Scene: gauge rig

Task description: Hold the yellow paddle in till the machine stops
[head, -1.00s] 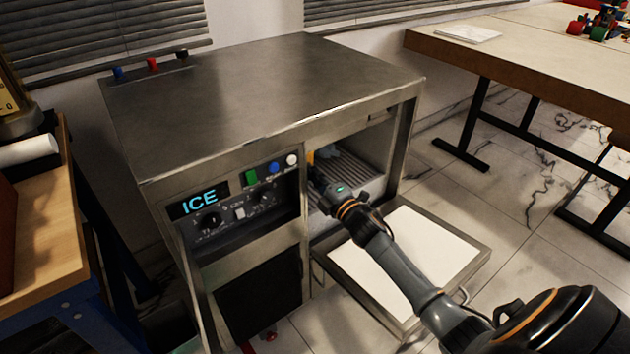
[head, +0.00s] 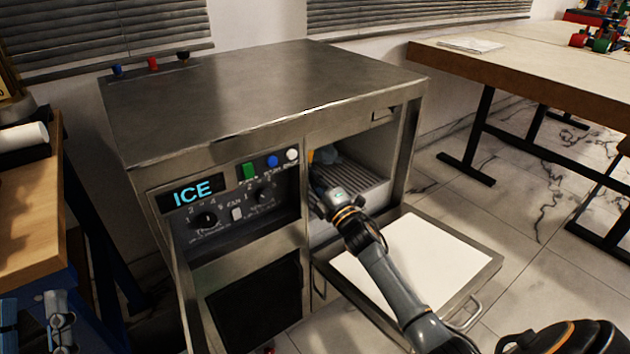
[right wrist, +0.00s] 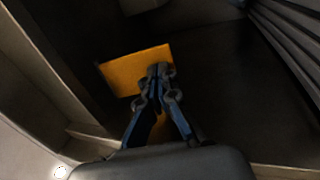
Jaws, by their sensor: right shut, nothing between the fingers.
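The steel machine (head: 270,90) has a lit display reading ICE (head: 193,191) and an open bay on its right. The yellow paddle (right wrist: 128,72) is inside the bay; only a small bit of it shows in the head view (head: 311,157). My right gripper (right wrist: 158,72) is shut and empty, its fingertips overlapping the paddle's lower right part. Whether they press on it I cannot tell. In the head view, my right arm reaches into the bay from the lower right. My left gripper (head: 60,318) is at the lower left edge, away from the machine, partly cut off.
A white-topped tray (head: 487,268) sticks out below the bay under my right arm. Knobs and green, blue and white buttons (head: 272,161) sit on the panel left of the bay. A wooden bench (head: 30,220) stands at left, a table (head: 520,75) at right.

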